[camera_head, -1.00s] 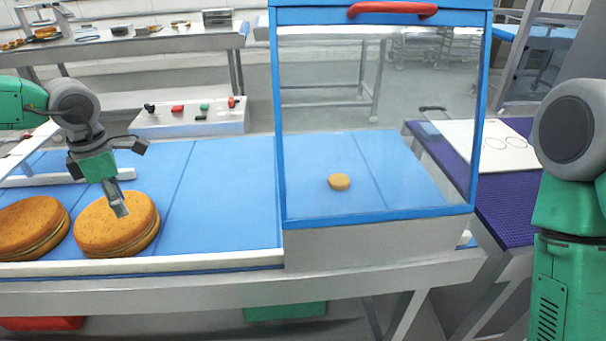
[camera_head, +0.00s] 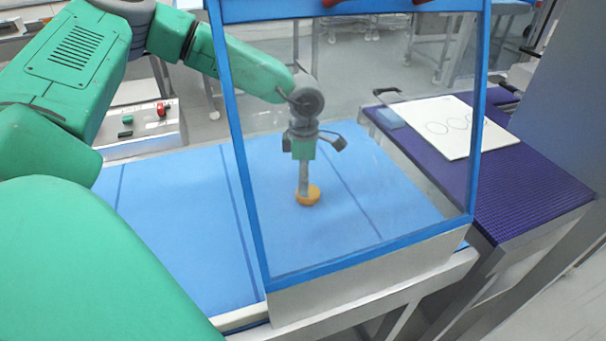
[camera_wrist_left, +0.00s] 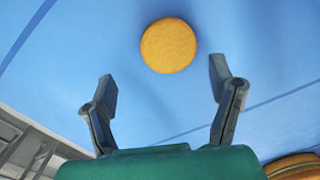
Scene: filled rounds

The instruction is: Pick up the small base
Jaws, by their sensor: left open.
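The small base (camera_head: 309,197) is a round, golden-brown disc lying flat on the blue belt behind the clear panel. In the left wrist view the small base (camera_wrist_left: 168,46) lies beyond the fingertips, roughly midway between them and apart from both. My left gripper (camera_head: 304,192) reaches in behind the panel and points down at the disc; in the head view it overlaps part of it. In the left wrist view my left gripper (camera_wrist_left: 164,82) is open and empty, its two dark fingers spread wider than the disc. My right gripper is not in view.
A clear guard with a blue frame (camera_head: 246,190) stands over the belt (camera_head: 190,220), between the head camera and the disc. A purple table (camera_head: 530,190) with a white board (camera_head: 455,126) is at right. A larger round cake (camera_wrist_left: 295,166) shows at the wrist view's lower right corner.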

